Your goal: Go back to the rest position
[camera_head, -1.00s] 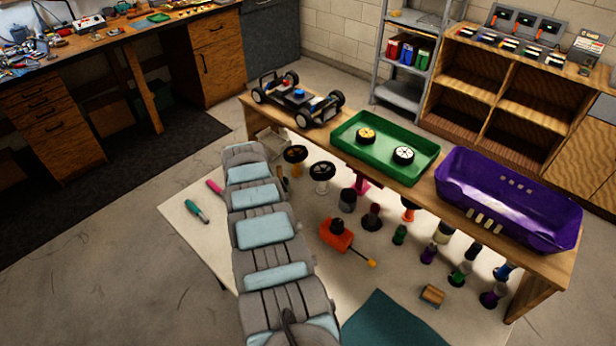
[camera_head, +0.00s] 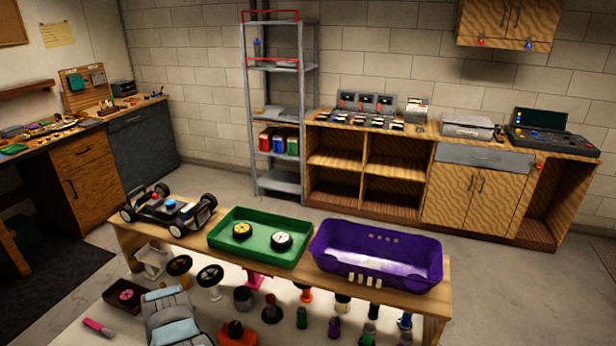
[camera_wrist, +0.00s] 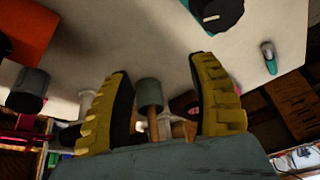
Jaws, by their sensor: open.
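My gripper (camera_wrist: 165,105) shows in the wrist view as two yellow ribbed fingers with dark inner pads. They are spread apart and open, with nothing held. A grey-green cylindrical thing on a wooden stem (camera_wrist: 150,94) shows in the gap between them; its distance is unclear. In the head view, my grey and light-blue arm is at the bottom left, in front of the wooden bench (camera_head: 290,265). My gripper cannot be made out there. The racecar chassis (camera_head: 168,210) is on the left of the bench, apart from my arm.
A green tray (camera_head: 285,258) with two wheels and a purple bin (camera_head: 335,262) are on the bench. Several small parts and tools are on the pale surface below and in front. A metal shelf (camera_head: 280,185) and wooden cabinets (camera_head: 465,195) line the back wall.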

